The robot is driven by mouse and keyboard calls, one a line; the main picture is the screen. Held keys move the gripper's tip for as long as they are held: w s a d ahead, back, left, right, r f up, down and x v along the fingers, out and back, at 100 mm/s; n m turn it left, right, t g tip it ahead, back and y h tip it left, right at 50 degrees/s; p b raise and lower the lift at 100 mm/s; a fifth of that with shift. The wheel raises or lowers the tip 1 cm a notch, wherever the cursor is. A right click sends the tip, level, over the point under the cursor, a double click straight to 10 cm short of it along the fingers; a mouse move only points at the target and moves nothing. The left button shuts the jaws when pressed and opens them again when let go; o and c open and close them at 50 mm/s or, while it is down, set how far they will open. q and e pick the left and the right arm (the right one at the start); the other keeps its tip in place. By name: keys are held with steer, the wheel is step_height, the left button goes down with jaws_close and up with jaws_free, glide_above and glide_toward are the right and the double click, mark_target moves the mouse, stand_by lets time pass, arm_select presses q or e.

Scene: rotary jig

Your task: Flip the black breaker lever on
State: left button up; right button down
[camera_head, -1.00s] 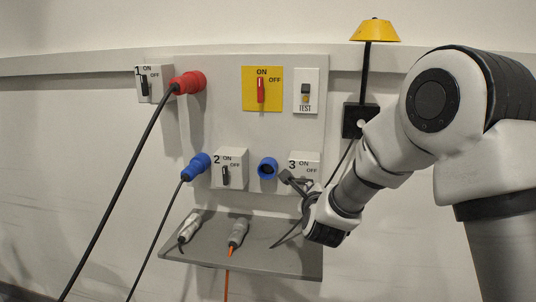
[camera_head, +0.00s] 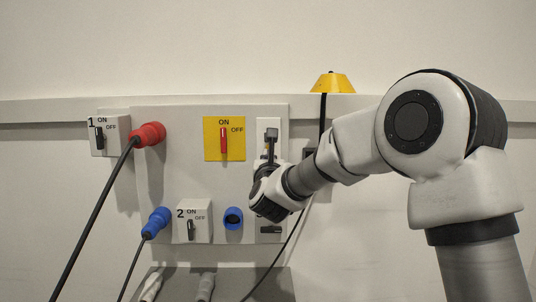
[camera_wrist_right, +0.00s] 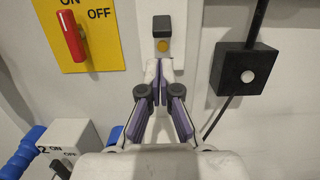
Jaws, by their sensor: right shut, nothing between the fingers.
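Black levers show on two white breaker boxes. One is on box 1 (camera_head: 109,137), whose lever (camera_head: 99,138) stands upright. The other is on box 2 (camera_head: 201,221), whose lever (camera_head: 191,229) is also about upright. Box 3 is mostly hidden behind my right gripper. My right gripper (camera_head: 270,152) is in front of the white TEST panel, fingers upward. In the right wrist view its fingertips (camera_wrist_right: 160,66) are together and empty, just below the panel's yellow button (camera_wrist_right: 163,45) and black square part (camera_wrist_right: 161,25). My left gripper is out of view.
A yellow plate (camera_head: 211,153) carries a red lever (camera_head: 223,144). A red plug (camera_head: 148,134) and blue plug (camera_head: 156,222) with cables stick out. A blue socket (camera_head: 233,218) is left of my gripper. A black box (camera_wrist_right: 245,75) stands right of the fingers; a grey shelf (camera_head: 236,285) is below.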

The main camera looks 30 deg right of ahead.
mark_target(268, 146)
steer(key=p+x, duration=0.2)
steer(key=x, duration=0.3)
steer(key=shift+w+d, duration=0.1)
steer(key=shift+w, duration=0.05)
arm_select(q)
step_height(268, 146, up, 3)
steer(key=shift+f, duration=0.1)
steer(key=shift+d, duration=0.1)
arm_select(e)
steer(key=shift+d, duration=0.1)
